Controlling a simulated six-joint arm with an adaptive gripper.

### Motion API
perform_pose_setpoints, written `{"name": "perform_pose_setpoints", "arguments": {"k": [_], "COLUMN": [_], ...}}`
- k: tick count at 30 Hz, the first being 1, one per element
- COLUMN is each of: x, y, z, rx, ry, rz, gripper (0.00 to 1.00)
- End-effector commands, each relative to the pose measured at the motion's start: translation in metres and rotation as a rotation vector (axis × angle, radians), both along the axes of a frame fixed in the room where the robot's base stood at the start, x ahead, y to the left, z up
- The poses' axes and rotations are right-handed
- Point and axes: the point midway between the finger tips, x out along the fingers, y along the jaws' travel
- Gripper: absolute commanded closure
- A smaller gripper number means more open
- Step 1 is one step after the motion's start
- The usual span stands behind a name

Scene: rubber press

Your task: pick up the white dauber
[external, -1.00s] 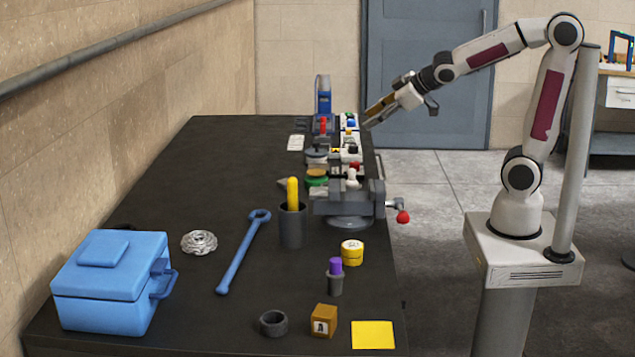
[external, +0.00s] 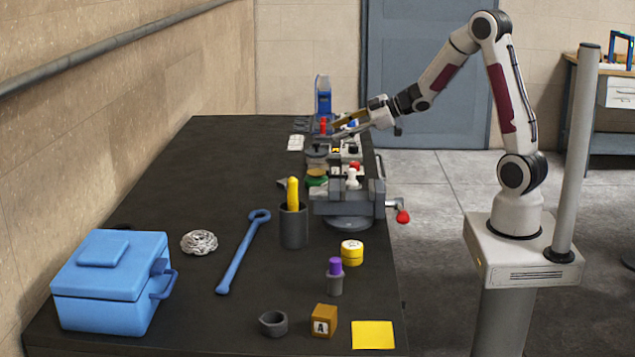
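A small white knobbed piece (external: 352,178), which looks like the white dauber, stands upright at the grey vise (external: 348,205); I cannot tell whether it is in the jaws or behind them. My gripper (external: 337,130) is above the far part of the bench, beyond the white piece and apart from it. Its two fingers point left and are spread with nothing visible between them.
A red piece (external: 323,126) and a blue upright tool (external: 323,95) stand near my gripper. A dark cup (external: 293,228) with a yellow item, a yellow tin (external: 352,253) and a purple-topped piece (external: 335,268) stand nearer. The bench's left middle is mostly clear.

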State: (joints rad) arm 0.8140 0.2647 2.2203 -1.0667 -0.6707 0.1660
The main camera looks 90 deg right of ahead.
Motion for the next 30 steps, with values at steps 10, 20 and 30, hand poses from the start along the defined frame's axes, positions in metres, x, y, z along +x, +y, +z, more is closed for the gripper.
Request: {"name": "perform_pose_setpoints", "arguments": {"k": [10,20,30], "x": [-0.018,-0.057,-0.095], "y": [-0.016,-0.014,-0.008], "z": [-0.050,-0.084,-0.099], "rx": [0.124,0.294,0.437], "ry": [-0.078,-0.186,-0.288], "rz": [0.149,0.282,0.370], "gripper": [0.65,0.65,0.65]}}
